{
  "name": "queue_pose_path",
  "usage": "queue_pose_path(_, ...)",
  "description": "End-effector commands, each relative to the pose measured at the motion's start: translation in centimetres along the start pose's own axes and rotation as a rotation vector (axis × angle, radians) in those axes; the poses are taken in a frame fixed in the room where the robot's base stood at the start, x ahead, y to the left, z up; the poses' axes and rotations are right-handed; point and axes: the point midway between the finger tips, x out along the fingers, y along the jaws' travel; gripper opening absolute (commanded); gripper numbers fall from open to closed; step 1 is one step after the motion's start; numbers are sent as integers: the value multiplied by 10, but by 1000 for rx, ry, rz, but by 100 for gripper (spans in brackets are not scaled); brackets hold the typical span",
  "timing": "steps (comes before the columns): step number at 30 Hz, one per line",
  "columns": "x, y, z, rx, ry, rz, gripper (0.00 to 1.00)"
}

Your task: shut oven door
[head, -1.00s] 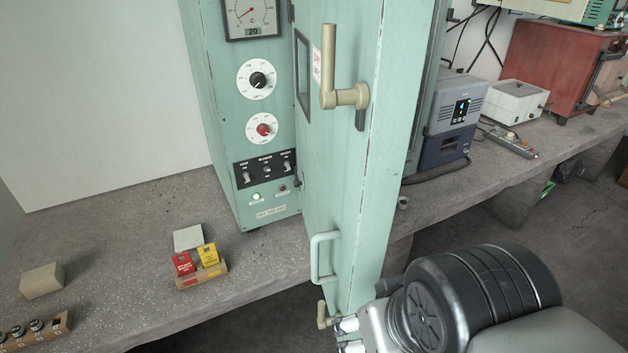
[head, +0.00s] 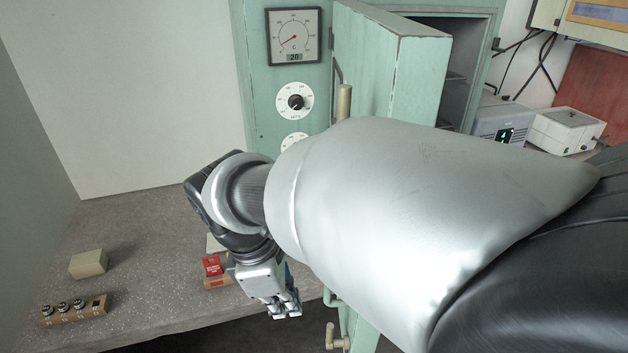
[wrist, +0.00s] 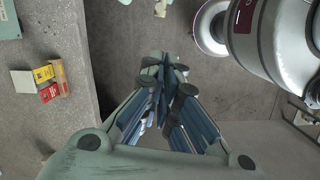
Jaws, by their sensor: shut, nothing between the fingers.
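The oven (head: 256,70) is a pale green cabinet on the concrete bench. Its door (head: 392,65) stands open towards me, and the dark inside (head: 457,75) shows to its right. My gripper (head: 287,312) is shut and empty, pointing down left of the door's lower part, over the bench's front edge. In the wrist view, its closed fingers (wrist: 165,75) point over the floor.
A red box (head: 212,266) lies on the bench just left of my gripper. A beige block (head: 88,263) and a wooden rack of small parts (head: 75,308) are farther left. A white instrument (head: 565,130) stands right of the oven. My arm hides much of the middle.

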Motion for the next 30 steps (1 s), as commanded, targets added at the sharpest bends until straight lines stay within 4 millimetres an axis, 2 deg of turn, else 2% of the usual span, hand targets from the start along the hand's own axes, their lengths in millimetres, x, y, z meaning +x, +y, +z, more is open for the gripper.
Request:
queue_pose_path(1, 1, 1, -12, -73, -20, -8, 0)
queue_pose_path(3, 3, 2, -23, -138, -35, -12, 0)
queue_pose_path(8, 12, 3, -29, -186, -46, -17, 0)
queue_pose_path(11, 27, 2, -28, -184, -47, -18, 0)
queue_pose_path(23, 111, 1, -24, -179, -46, -19, 0)
queue_pose_path(27, 112, 6, -2, -176, -44, -14, 0)
queue_pose_path(30, 113, 8, 8, -177, -44, -15, 0)
